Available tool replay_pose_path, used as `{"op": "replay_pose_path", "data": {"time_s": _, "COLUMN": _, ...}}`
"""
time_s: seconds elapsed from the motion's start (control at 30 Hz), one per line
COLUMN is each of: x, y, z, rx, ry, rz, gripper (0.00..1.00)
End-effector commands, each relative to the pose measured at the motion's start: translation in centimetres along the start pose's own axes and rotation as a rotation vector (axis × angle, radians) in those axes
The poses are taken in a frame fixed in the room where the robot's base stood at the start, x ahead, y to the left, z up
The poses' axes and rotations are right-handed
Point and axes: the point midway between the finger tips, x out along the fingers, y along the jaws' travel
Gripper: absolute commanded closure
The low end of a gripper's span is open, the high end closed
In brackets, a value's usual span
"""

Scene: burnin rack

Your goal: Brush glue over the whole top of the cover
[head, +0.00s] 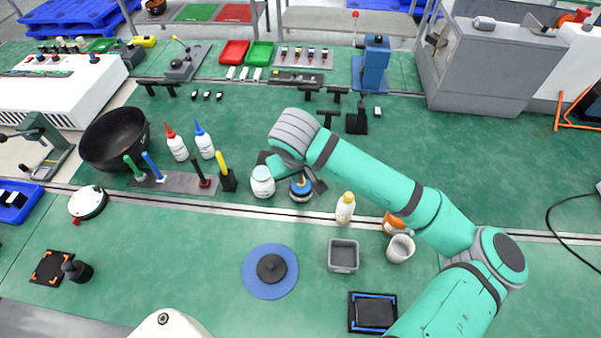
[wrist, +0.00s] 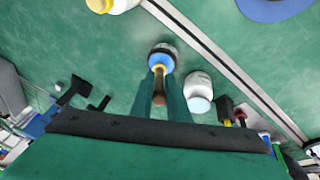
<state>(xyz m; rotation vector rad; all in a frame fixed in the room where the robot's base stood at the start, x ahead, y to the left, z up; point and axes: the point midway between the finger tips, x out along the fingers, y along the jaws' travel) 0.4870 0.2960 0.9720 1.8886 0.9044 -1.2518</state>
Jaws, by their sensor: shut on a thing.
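A small pot with a blue and yellow top (head: 301,190) stands on the green bench, right of a white jar (head: 263,182). My gripper (wrist: 158,98) is at this pot, shut on a brown-handled brush (wrist: 158,92). The brush's yellow part points at the pot's blue top (wrist: 162,56); its bristles are hidden, and I cannot tell whether they are inside. A dark flat square (head: 375,312) lies in a blue-edged holder at the front. Another dark square with orange corners (head: 52,267) lies at front left. I cannot tell which is the cover.
A yellow-capped bottle (head: 345,207), a grey tray (head: 343,255) and a white cup (head: 399,248) stand right of the pot. A blue disc (head: 270,270) with a dark knob lies in front. A rack with coloured handles (head: 175,182) stands left. The bench's front middle has clear patches.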

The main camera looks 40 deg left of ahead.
Motion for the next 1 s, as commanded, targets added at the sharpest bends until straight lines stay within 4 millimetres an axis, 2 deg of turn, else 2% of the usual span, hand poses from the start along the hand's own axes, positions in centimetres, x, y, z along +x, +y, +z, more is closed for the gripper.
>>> {"op": "replay_pose_path", "data": {"time_s": 1.0, "x": 0.66, "y": -0.14, "z": 0.22, "rx": 0.000, "ry": -0.001, "rz": -0.001, "gripper": 1.00}}
